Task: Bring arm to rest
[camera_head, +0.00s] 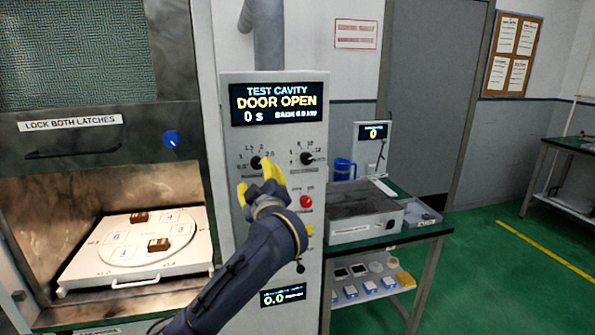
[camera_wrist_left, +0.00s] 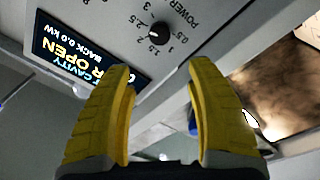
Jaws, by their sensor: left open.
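My left gripper (camera_head: 268,178) has yellow fingers and is in front of the control panel (camera_head: 235,240), just below the left dial (camera_head: 256,163). In the left wrist view my left gripper (camera_wrist_left: 160,85) is open, with nothing between its fingers. The power dial (camera_wrist_left: 158,30) shows beyond the fingertips there, apart from them as far as I can tell. The panel display (camera_head: 280,103) reads "TEST CAVITY DOOR OPEN" and "0 s". My right gripper is not in either view.
The open cavity at left holds a white tray (camera_head: 75,275) with a round numbered plate (camera_head: 118,246) and two brown blocks (camera_head: 158,244). A red button (camera_head: 306,202) is right of my gripper. A bench (camera_head: 425,228) with a grey box (camera_head: 362,232) and blue mug (camera_head: 343,169) stands farther right.

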